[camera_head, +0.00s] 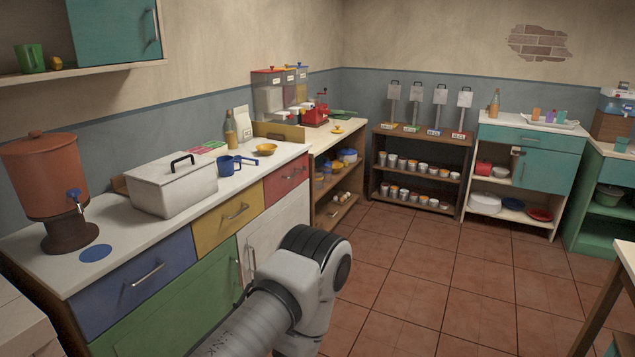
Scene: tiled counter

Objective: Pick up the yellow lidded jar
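I cannot single out one yellow lidded jar for sure. At the far end of the left counter stand clear tall containers with coloured lids (268,95), one lid red and one yellowish. Small containers, some yellow and some blue (347,156), sit on the upper shelf of the wooden unit beside it; they are too small to make out lids clearly. A small yellow item (338,129) lies on that unit's top. A grey-white arm link of mine rises at bottom centre, in front of the cabinets. Neither of my grippers shows.
A low shelf of cups (421,153) stands at the back. The tiled floor (450,270) is clear. A table edge (625,245) shows at right.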

